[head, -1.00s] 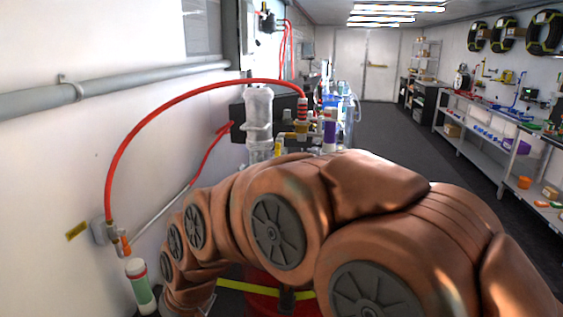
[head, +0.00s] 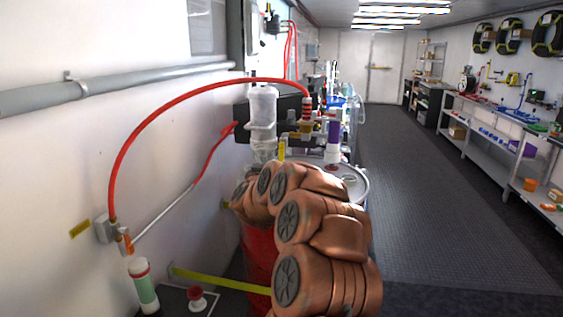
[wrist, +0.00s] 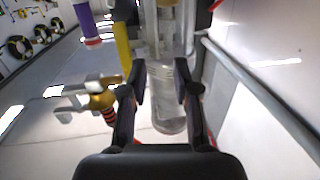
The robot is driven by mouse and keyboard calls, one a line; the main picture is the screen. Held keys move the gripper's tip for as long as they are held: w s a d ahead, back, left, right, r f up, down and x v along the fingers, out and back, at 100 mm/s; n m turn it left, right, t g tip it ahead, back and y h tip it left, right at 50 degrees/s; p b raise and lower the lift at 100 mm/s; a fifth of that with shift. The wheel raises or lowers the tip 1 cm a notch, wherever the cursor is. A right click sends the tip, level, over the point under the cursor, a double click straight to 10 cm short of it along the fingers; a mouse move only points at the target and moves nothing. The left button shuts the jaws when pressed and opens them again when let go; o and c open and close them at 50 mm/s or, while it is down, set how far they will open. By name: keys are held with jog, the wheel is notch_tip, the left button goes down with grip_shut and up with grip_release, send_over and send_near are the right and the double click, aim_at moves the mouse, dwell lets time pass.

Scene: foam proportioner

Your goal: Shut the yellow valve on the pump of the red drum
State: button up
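The red drum (head: 260,250) stands at the lower middle of the head view, partly hidden by my arm. Its pump has a clear cylinder (head: 262,108) and a brass fitting with a red hose (head: 306,120). The yellow valve handle (head: 282,149) is a narrow upright bar beside the cylinder. In the wrist view, which appears upside down, the yellow handle (wrist: 122,44) lies just left of the left fingertip, not between the fingers. My gripper (wrist: 160,80) is open and empty, with the clear cylinder (wrist: 167,105) beyond the gap. The head view hides my gripper behind my arm.
A red hose (head: 150,130) arches from the pump to a wall fitting on the left. A purple-topped cylinder (head: 333,135) stands right of the pump. A green and white canister (head: 144,287) is at lower left. The aisle floor (head: 430,190) on the right is clear.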

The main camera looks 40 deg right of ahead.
jog(key=m+g+h, duration=0.1)
jog(key=h, duration=0.1)
send_near(281, 160)
jog(key=x, duration=0.3)
jog(key=shift+p+x, duration=1)
jog(key=shift+x, duration=2.85)
jog(key=shift+c, duration=0.2)
grip_shut()
